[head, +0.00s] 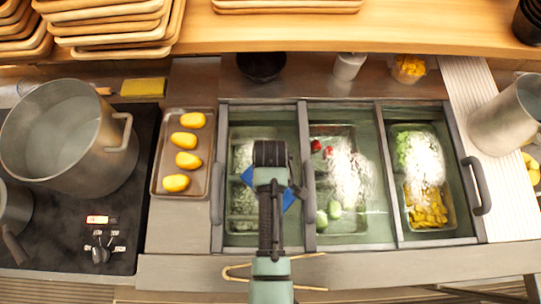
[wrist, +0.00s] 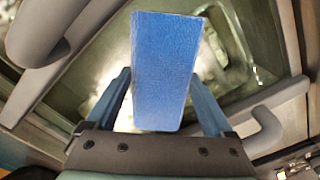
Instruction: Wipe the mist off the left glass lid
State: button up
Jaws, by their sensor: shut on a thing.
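The left glass lid (head: 240,118) is the leftmost of three framed lids on the counter unit. It looks greenish, with containers showing dimly through it and my arm covering its right part. My gripper (wrist: 163,90) is shut on a blue sponge (wrist: 165,60), its fingers on either side. In the head view the sponge (head: 290,198) shows partly behind my gripper, over the left lid near its right frame. Whether it touches the glass I cannot tell. Whitish haze (wrist: 90,85) shows on the glass beside the sponge in the wrist view.
The middle lid (head: 375,215) and right lid (head: 455,215) have white misty patches. Lid handles (head: 216,193) stick up at the frames. A tray (head: 158,185) with several yellow items and a large pot (head: 70,140) stand left. A metal pitcher (head: 505,115) stands right.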

jog(key=shift+w+f+b, duration=0.15)
jog(key=shift+w+b, duration=0.8)
jog(key=shift+w, duration=2)
jog(key=shift+w+f+b, duration=0.1)
jog(key=shift+w+b, duration=1.25)
jog(key=shift+w, duration=0.1)
jog(key=shift+w+b, duration=1.3)
jog(key=shift+w, duration=0.95)
jog(key=shift+r, duration=0.3)
jog(key=shift+s+p, duration=0.2)
jog(key=shift+p, duration=0.3)
jog(key=shift+s+r+p, duration=0.1)
jog(key=shift+s+p, duration=1)
jog(key=shift+p, duration=0.1)
jog(key=shift+s+f+p, duration=0.2)
jog(key=shift+s+p, duration=0.25)
jog(key=shift+s, duration=0.15)
jog(key=s+p, duration=0.2)
jog(key=shift+s+p, duration=0.3)
jog(key=shift+p, duration=0.05)
jog(key=shift+s+f+p, duration=0.2)
jog(key=shift+s+p, duration=0.3)
jog(key=shift+s, duration=0.3)
jog(key=shift+s+r+p, duration=0.15)
jog(key=shift+s+p, duration=0.95)
jog(key=shift+s, duration=0.05)
jog(key=shift+s+p, duration=0.55)
jog(key=shift+s, duration=0.2)
